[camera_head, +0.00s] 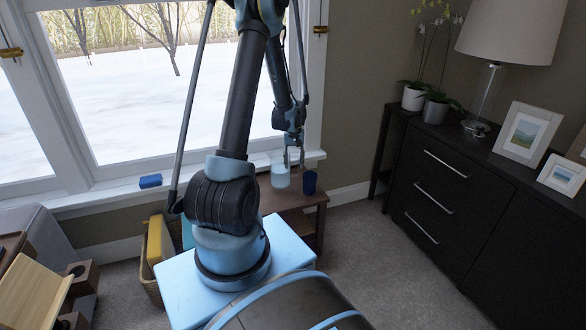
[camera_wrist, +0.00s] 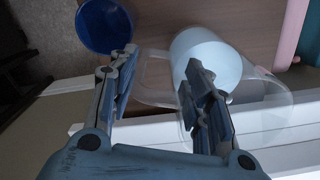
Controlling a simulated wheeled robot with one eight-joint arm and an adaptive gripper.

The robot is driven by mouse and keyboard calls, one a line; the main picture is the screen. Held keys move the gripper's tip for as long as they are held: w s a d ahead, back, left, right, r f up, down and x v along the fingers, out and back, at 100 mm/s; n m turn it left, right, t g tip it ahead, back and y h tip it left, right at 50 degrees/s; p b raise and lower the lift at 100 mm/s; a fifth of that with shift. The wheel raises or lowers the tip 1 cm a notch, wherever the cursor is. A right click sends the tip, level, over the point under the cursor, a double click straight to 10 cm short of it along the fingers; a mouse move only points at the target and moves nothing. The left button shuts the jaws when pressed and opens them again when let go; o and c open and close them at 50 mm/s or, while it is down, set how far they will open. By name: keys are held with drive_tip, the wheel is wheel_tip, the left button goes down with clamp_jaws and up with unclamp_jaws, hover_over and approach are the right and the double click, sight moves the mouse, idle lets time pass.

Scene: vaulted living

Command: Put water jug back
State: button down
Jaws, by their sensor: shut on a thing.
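The water jug (camera_head: 280,178) is clear with pale blue water in it. It is over the small brown wooden table (camera_head: 318,199) by the window; I cannot tell whether its base touches the top. In the wrist view the jug (camera_wrist: 208,52) shows its clear wall and its handle between my fingers. My gripper (camera_head: 293,158) is shut on the jug at its handle side; its fingers also show in the wrist view (camera_wrist: 158,82). The exact contact is hard to see through the clear material.
A dark blue cup (camera_head: 310,182) stands close to the right of the jug; it also shows in the wrist view (camera_wrist: 104,25). The white window sill (camera_head: 115,194) runs just behind, with a blue block (camera_head: 150,181) on it. A dark dresser (camera_head: 465,195) stands at right.

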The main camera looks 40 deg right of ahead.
drive_tip(key=shift+f, duration=1.45)
drive_tip(key=c, duration=0.8)
unclamp_jaws()
drive_tip(key=shift+c, duration=0.2)
